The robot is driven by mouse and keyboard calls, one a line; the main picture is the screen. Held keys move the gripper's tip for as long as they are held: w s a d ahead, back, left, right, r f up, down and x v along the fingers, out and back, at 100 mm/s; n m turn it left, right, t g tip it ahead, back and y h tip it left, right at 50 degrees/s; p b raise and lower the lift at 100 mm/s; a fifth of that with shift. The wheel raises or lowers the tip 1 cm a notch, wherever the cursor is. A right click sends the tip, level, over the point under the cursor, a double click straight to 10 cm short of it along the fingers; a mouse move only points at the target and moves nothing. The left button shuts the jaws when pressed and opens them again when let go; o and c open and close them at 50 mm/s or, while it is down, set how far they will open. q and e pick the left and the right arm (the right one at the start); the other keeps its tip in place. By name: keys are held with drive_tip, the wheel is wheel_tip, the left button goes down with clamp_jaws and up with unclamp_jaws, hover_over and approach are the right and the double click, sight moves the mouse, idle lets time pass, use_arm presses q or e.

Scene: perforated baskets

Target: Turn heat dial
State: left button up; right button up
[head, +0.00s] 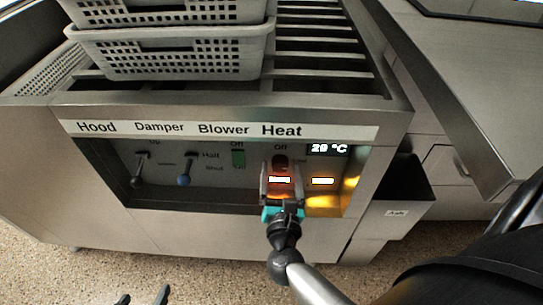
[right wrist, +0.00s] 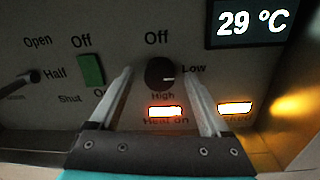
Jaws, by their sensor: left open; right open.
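The heat dial (right wrist: 160,73) is a round black knob on the control panel, with Off above it, Low to its right and High below. My left gripper (head: 144,297) is open and empty at the bottom edge, away from the panel.
The display (right wrist: 252,22) reads 29 °C. The heat-on light (right wrist: 165,112) and another light (right wrist: 235,108) glow. Stacked baskets (head: 170,56) stand above.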

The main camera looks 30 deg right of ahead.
drive_tip(key=shift+w+d, duration=0.2)
drive_tip(key=shift+w, duration=0.1)
clamp_jaws()
idle(0.6)
